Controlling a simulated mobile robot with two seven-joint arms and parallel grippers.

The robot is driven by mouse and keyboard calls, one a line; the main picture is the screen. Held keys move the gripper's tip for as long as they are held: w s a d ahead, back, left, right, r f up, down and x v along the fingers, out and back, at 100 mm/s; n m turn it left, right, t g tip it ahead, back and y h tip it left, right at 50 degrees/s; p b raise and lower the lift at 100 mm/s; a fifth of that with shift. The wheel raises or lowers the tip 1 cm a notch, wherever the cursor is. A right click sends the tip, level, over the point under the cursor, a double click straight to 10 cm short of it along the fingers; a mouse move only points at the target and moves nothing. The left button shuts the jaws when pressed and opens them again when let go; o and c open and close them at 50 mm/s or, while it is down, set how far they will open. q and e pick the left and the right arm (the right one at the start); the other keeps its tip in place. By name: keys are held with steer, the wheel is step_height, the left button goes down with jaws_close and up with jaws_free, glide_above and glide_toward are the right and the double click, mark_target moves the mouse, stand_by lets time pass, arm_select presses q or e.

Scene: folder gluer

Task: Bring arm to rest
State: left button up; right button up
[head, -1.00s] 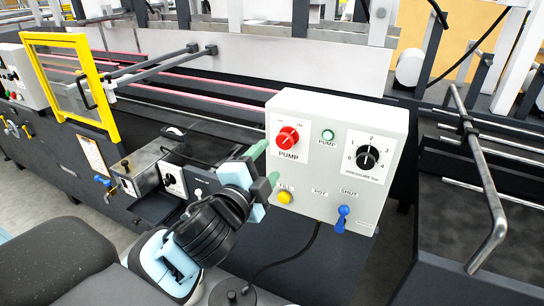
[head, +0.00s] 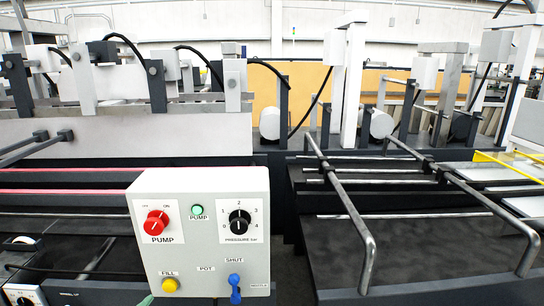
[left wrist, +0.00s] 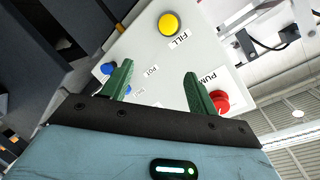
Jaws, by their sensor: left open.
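My left gripper (left wrist: 158,72) shows in the left wrist view with its two green fingers apart and nothing between them. The light grey control box (head: 205,190) lies beyond the fingertips; I cannot tell the exact gap. In the head view only a green fingertip (head: 146,299) shows at the bottom edge, by the box's lower left corner. My right gripper is in neither view.
The box carries a red pump knob (head: 156,222), green pump button (head: 197,211), black pressure dial (head: 239,221), yellow fill button (head: 169,285) and blue lever (head: 235,288). Bent metal rods (head: 350,215) stick out over the dark machine bed at right.

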arm_select(q)
steer(key=s+d+f+n+g, duration=0.1)
steer(key=s+f+n, duration=0.3)
steer(key=s+f, duration=0.7)
steer(key=s+d+f+n+g+h, duration=0.1)
steer(key=s+f+n+g, duration=0.3)
steer(key=s+f, duration=0.7)
step_height(320, 180, down, 6)
steer(key=shift+d+f+n+g, duration=0.1)
steer(key=shift+d+n+g, duration=0.25)
steer(key=shift+n, duration=0.25)
